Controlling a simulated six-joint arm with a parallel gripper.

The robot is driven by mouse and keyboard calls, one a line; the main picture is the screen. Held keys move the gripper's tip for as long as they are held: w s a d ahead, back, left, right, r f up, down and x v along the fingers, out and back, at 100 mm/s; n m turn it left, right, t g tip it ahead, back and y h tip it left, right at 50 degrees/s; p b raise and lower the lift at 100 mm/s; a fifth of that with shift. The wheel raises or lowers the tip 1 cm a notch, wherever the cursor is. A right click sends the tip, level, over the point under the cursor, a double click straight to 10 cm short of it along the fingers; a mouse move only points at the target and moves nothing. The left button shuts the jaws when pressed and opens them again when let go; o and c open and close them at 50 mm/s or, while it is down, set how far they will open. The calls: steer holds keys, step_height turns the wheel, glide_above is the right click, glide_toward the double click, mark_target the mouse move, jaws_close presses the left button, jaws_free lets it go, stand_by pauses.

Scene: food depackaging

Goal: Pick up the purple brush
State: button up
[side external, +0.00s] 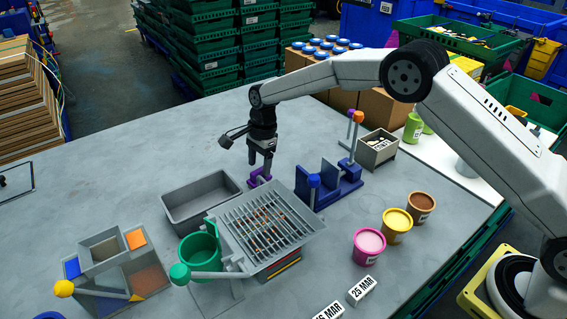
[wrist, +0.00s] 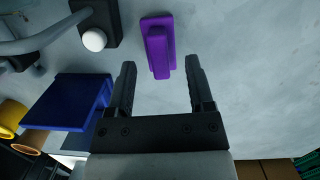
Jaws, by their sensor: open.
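The purple brush (wrist: 158,45) lies on the grey table in the wrist view, just beyond and between my fingertips, with its long side pointing roughly along the fingers. In the side external view the purple brush (side external: 259,176) shows right below my gripper (side external: 260,165), between the grey tray and the blue stand, partly covered by the fingers. My gripper points down and is open in the wrist view (wrist: 160,75), with nothing seen held between the fingers. Whether the fingertips reach down beside the brush is hard to tell.
An empty grey tray (side external: 168,211) stands left of the brush, a grated box (side external: 302,218) in front, and a blue stand (side external: 345,189) to the right. A green cup (side external: 187,252) and several tubs stand nearer the camera. The table behind the brush is clear.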

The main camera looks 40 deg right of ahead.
mark_target(259, 178)
steer(key=shift+a+f, duration=0.2)
steer(key=shift+f, duration=1.1)
jaws_close()
